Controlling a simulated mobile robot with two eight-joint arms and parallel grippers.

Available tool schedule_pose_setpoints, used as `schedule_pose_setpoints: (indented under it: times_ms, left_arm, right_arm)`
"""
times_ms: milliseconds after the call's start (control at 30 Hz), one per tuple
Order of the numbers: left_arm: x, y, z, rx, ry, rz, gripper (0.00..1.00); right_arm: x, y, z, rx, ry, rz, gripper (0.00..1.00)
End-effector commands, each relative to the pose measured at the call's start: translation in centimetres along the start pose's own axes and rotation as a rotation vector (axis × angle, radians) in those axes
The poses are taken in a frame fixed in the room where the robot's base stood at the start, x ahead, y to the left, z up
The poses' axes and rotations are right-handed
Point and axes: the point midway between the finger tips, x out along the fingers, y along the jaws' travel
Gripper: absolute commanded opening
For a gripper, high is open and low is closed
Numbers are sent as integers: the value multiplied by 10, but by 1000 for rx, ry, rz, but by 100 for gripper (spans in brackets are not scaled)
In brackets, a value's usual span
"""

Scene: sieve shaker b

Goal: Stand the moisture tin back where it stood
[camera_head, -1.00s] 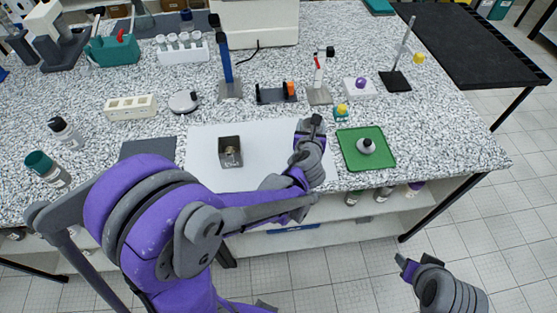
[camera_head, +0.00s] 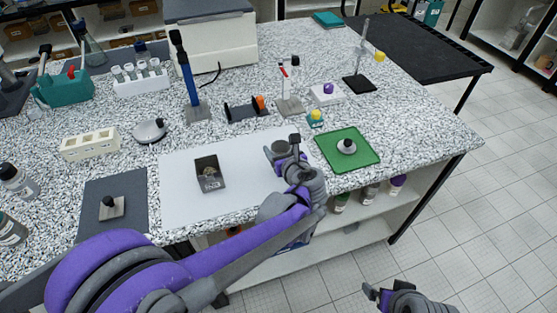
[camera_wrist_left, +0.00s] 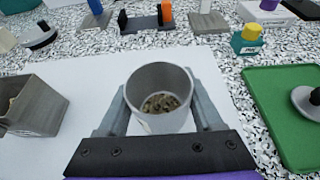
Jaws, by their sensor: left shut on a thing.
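The moisture tin is a small grey round cup, open at the top, with brown grainy matter inside, seen best in the left wrist view (camera_wrist_left: 160,115). My left gripper (camera_head: 284,150) is shut on it, one finger on each side, and the tin looks upright. It is over the right part of the white sheet (camera_head: 185,205), left of the green mat. I cannot tell whether its base touches the sheet. My right gripper (camera_head: 376,293) is at the lower right, off the bench over the floor; its jaws are too small to judge.
An open grey square box (camera_head: 210,183) stands on the sheet, left of the tin. The green mat (camera_head: 335,137) bears a grey disc with a black knob (camera_head: 346,146). A yellow-topped bottle (camera_head: 315,118) stands behind. A dark mat (camera_head: 96,190) bears a knobbed block (camera_head: 111,207).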

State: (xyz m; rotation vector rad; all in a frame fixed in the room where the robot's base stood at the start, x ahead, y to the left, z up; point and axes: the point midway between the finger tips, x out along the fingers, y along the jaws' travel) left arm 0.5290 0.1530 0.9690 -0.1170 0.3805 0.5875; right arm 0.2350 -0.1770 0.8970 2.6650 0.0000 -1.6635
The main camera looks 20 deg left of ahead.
Motion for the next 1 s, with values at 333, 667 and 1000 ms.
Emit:
schedule_pose_setpoints:
  times_ms: [333, 667, 1000]
  left_arm:
    - [15, 0, -36, 0, 0, -1, 15]
    - [16, 0, -39, 1, 1, 0, 15]
    - [16, 0, -38, 0, 1, 0, 97]
  right_arm:
    - [4, 0, 3, 0, -2, 0, 100]
    - [6, 0, 5, 0, -3, 0, 100]
    - [6, 0, 4, 0, -3, 0, 100]
